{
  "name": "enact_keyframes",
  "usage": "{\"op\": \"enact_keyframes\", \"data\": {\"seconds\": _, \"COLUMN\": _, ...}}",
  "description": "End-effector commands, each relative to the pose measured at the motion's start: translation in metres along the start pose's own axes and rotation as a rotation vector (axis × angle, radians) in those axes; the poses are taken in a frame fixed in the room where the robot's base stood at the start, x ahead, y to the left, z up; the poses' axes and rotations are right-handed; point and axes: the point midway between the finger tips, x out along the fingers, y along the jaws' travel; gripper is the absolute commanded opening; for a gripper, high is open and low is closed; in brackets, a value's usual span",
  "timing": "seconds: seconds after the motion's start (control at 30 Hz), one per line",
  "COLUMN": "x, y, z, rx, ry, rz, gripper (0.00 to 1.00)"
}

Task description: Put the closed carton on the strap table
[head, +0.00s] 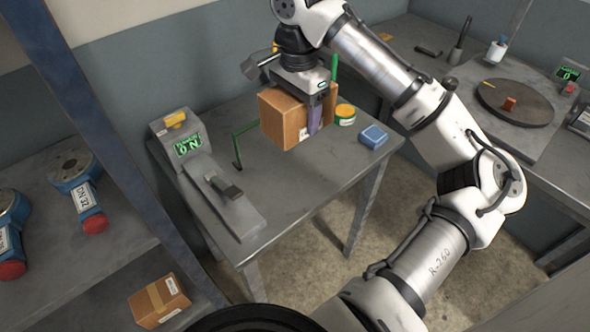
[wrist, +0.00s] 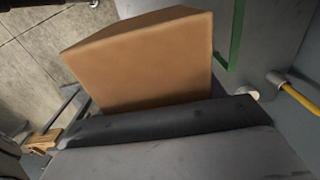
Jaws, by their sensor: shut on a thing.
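My gripper (head: 313,98) is shut on a brown carton (head: 284,119) and holds it over the grey table in the middle (head: 300,178). The carton's plain side fills the middle of the wrist view (wrist: 150,60). In the head view a small white label shows low on its right face. The gripper hides much of the carton's top, so I cannot tell how its flaps lie. I cannot tell whether its underside touches the table. A green bent bar (head: 247,129) stands on the table just left of the carton.
A grey device with a lit green display (head: 188,146) takes the table's left side. A green-and-yellow tin (head: 345,115) and a blue box (head: 373,136) sit right of the carton. Another, taped carton (head: 159,300) lies on the lower left shelf. The table's front middle is clear.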

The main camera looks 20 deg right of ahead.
Motion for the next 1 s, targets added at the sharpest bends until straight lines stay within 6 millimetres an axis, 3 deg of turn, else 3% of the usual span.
{"op": "enact_keyframes", "data": {"seconds": 0.3, "x": 0.087, "y": 0.0, "z": 0.001, "rx": 0.0, "ry": -0.008, "rz": 0.0, "gripper": 0.34}}
{"op": "enact_keyframes", "data": {"seconds": 0.43, "x": 0.116, "y": 0.0, "z": 0.001, "rx": 0.0, "ry": -0.006, "rz": 0.0, "gripper": 0.34}}
{"op": "enact_keyframes", "data": {"seconds": 1.0, "x": 0.176, "y": 0.0, "z": 0.001, "rx": 0.001, "ry": -0.001, "rz": 0.0, "gripper": 0.34}}
